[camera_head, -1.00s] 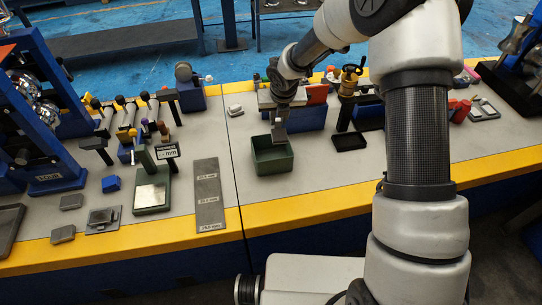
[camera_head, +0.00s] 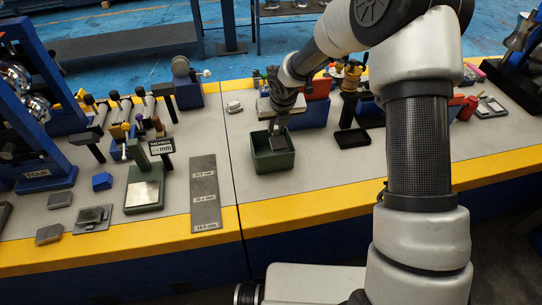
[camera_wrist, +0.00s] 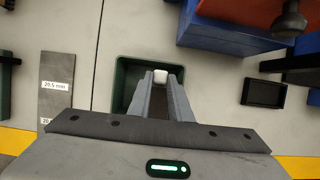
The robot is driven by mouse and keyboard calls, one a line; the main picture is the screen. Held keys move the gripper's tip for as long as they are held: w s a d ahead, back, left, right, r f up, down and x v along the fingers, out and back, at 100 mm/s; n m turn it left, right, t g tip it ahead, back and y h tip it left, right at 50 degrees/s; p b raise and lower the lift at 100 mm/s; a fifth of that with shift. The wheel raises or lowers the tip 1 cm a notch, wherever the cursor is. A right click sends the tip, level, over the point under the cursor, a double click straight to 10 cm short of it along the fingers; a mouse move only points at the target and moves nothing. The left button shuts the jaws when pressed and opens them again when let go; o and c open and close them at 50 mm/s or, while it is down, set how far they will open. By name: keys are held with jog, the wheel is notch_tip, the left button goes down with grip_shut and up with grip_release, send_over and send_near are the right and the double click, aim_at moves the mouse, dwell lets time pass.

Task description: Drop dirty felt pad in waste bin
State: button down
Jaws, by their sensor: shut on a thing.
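The waste bin is a dark green, open square box (camera_head: 274,163) on the grey bench top. It also shows in the wrist view (camera_wrist: 122,80), around and below the fingers. My gripper (camera_head: 279,144) is over the bin, pointing down, with its tips at about the opening in the picture; their exact height is unclear. In the wrist view my gripper (camera_wrist: 160,84) is shut on a small, pale pad (camera_wrist: 160,76) between the fingertips. The pad looks whitish and any dirt on it cannot be made out. In the head view the fingers hide it.
A blue block with a red part (camera_head: 314,100) stands close behind the bin. A small black tray (camera_head: 352,138) lies to the right. A grey strip with printed sizes (camera_head: 204,190) lies to the left. The bench is clear in front of the bin.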

jog(key=shift+r, duration=0.1)
jog(key=c, duration=1.5)
grip_release()
jog(key=shift+c, duration=0.2)
jog(key=shift+r, duration=0.1)
jog(key=p+v, duration=0.4)
jog(key=v, duration=1.3)
jog(key=shift+s+p, duration=0.15)
jog(key=shift+p, duration=0.25)
jog(key=shift+d, duration=0.1)
